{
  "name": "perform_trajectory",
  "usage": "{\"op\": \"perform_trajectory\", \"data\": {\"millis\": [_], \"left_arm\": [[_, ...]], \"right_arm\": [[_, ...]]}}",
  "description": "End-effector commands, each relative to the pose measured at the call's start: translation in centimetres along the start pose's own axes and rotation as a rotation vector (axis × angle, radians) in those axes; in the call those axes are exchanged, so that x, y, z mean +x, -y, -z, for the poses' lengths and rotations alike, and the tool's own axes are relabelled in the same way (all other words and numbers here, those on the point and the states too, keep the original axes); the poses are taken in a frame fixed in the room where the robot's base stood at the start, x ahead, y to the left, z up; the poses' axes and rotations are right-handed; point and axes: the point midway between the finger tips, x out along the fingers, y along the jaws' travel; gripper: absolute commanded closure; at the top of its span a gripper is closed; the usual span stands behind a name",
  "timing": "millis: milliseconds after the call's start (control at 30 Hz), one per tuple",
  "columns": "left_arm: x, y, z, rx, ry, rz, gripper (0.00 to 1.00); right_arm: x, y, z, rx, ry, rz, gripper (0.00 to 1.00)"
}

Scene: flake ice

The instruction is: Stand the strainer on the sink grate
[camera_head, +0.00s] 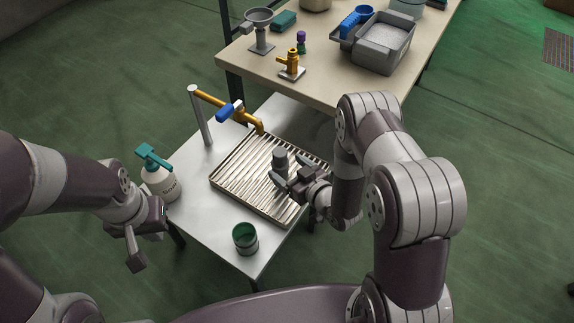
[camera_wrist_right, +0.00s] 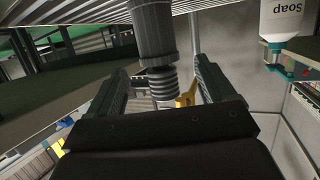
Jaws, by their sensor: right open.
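A dark grey cylinder, seemingly the strainer (camera_head: 281,161), stands upright on the ribbed metal sink grate (camera_head: 240,186). In the upside-down right wrist view the cylinder (camera_wrist_right: 153,35) meets the grate (camera_wrist_right: 75,17) at the top, and its narrower ribbed end points down the picture. My right gripper (camera_head: 287,181) is at the cylinder in the head view. In the wrist view its fingers (camera_wrist_right: 160,88) are open on either side of the ribbed end, with gaps. My left gripper (camera_head: 148,235) hangs left of the sink table; its jaw opening is unclear.
A yellow tap with a blue handle (camera_head: 228,110) rises behind the grate. A soap bottle (camera_head: 160,182) stands left and a green cup (camera_head: 245,238) in front. The back table (camera_head: 330,85) holds a funnel-like stand (camera_head: 260,30), a yellow valve (camera_head: 291,64) and a grey bin (camera_head: 372,61).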

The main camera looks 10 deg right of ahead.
Motion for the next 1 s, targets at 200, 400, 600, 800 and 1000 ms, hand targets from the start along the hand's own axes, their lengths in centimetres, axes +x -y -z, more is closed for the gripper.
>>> {"op": "perform_trajectory", "data": {"millis": [200, 400, 600, 800, 1000], "left_arm": [[-0.5, 0.0, 0.1, 0.000, 0.000, 0.000, 1.00], [-0.9, 0.0, 0.1, 0.000, 0.000, 0.000, 1.00], [-0.9, 0.0, 0.1, 0.000, 0.000, 0.000, 1.00], [-0.9, 0.0, 0.1, 0.000, 0.000, 0.000, 1.00], [-1.9, 0.0, 0.2, 0.000, 0.000, 0.000, 1.00]], "right_arm": [[-0.9, 0.0, 0.1, -0.001, -0.001, -0.001, 0.17], [-1.7, 0.0, 0.1, 0.000, 0.000, -0.001, 0.17], [-1.9, 0.0, 0.1, 0.000, -0.002, -0.001, 0.17], [-1.9, 0.0, 0.1, 0.000, -0.002, 0.000, 0.17], [-4.4, -0.1, 0.4, 0.003, 0.000, -0.004, 0.17]]}}
